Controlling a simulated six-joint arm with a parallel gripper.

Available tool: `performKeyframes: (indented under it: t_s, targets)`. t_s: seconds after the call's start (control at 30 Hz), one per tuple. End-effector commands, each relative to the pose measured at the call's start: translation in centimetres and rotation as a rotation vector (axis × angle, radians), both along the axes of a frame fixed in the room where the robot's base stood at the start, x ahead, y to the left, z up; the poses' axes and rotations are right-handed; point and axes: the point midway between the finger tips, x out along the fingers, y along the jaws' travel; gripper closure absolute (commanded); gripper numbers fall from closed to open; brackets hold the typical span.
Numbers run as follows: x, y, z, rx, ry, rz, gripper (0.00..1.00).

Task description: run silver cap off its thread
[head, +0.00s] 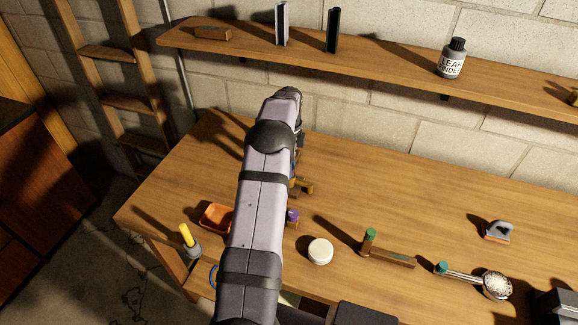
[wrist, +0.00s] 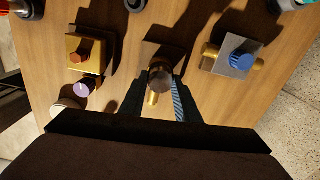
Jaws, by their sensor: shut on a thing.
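In the wrist view, my gripper (wrist: 162,88) comes in from the bottom with its two dark fingers on either side of a round cap (wrist: 160,74). The cap looks grey-brown in the shade, and I take it for the silver cap. The fingers are shut on it. A brass stub (wrist: 153,99) shows just below the cap, between the fingers. The thread itself is hidden, so I cannot tell how far the cap sits on it. In the head view my own arm covers the gripper and the cap.
In the wrist view, a brass block with an orange-red knob (wrist: 82,50) stands left and a square fitting with a blue knob (wrist: 241,61) right. A purple cap (head: 293,216), white lid (head: 320,251) and orange tray (head: 214,216) lie near my arm.

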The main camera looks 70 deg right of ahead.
Motion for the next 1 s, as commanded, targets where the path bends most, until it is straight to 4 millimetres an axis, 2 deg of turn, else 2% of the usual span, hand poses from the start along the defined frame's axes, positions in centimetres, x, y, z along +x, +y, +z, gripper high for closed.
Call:
performKeyframes:
  t_s: [0.3,0.57,1.0]
  targets:
    - [0.2,-0.3,0.1,-0.006,0.000,0.656,1.00]
    - [0.2,-0.2,0.8,-0.005,0.000,0.642,1.00]
    - [0.2,-0.2,3.9,-0.004,-0.001,0.640,1.00]
